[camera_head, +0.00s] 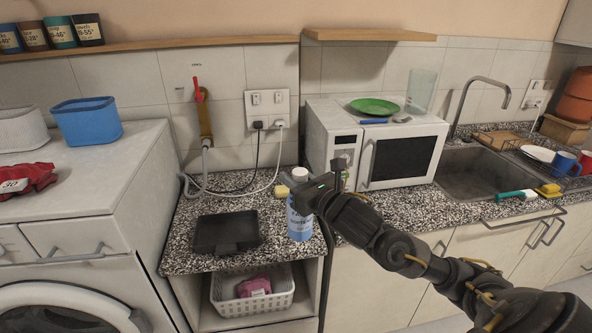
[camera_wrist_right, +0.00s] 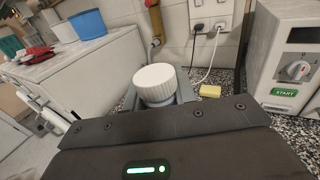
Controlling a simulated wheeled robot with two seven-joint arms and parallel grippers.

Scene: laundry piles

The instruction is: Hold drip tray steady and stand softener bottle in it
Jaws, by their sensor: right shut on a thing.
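The black drip tray (camera_head: 226,233) lies flat on the speckled counter, left of the bottle, and nothing stands in it. The softener bottle (camera_head: 299,222) is blue with a white cap and is upright at the counter's front, just right of the tray. My right gripper (camera_head: 304,189) is shut on the bottle near its top. In the right wrist view the white cap (camera_wrist_right: 156,84) shows between the gripper's fingers (camera_wrist_right: 154,92). I cannot tell whether the bottle's base touches the counter. My left gripper is not in view.
A white microwave (camera_head: 375,147) with a green plate (camera_head: 375,106) stands behind right. A yellow sponge (camera_head: 281,191) lies behind the bottle. The washing machine (camera_head: 75,215) rises left of the counter. A white basket (camera_head: 252,291) sits on the shelf below. A hose and cables run behind.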

